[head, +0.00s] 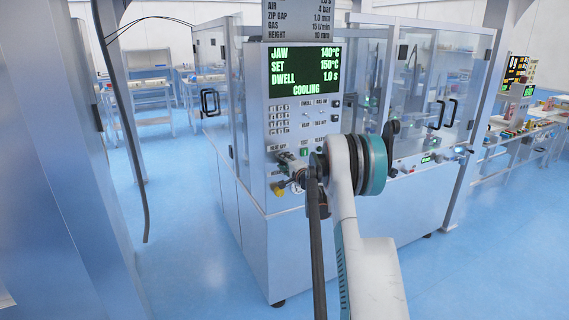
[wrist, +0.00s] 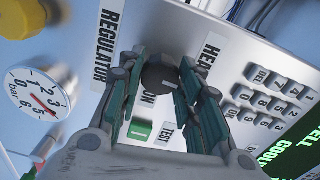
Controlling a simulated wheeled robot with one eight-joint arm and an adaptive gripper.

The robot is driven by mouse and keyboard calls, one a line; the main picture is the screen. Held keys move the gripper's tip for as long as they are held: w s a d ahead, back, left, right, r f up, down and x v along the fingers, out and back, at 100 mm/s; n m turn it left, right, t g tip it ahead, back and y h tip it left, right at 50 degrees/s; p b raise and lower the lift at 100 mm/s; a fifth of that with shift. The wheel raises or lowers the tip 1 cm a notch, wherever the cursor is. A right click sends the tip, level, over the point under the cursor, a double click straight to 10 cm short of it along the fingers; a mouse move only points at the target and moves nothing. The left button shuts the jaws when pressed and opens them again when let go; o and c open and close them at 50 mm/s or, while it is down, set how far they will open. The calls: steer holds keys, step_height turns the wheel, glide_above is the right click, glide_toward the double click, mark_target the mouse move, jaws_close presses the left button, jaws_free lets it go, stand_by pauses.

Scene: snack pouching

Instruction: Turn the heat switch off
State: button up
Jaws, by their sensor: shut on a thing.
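The heat switch (wrist: 158,76) is a dark round knob on the grey panel, beside a label that reads "HE" before my finger covers the rest. An "ON" mark shows at its near edge, partly covered. A small pale line shows on the knob; I cannot tell for sure which position it points to. My gripper (wrist: 160,70) has its green-padded fingers on both sides of the knob, shut on it. In the head view my gripper (head: 298,172) is at the lower panel, and my arm hides the knob there.
The display (head: 304,72) reads jaw 140°C, set 150°C, dwell 1.0 s, "COOLING". Near the knob are a green button (wrist: 140,130), a "TEST" label, a keypad (wrist: 262,97), a pressure gauge (wrist: 36,95) and a yellow knob (head: 278,189). Glass-doored cabinets stand behind the panel.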

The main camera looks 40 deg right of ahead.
steer(key=shift+n, duration=0.5)
steer(key=o, duration=1.1)
steer(key=shift+c, duration=0.2)
steer(key=v, duration=1.2)
steer(key=shift+a, duration=0.1)
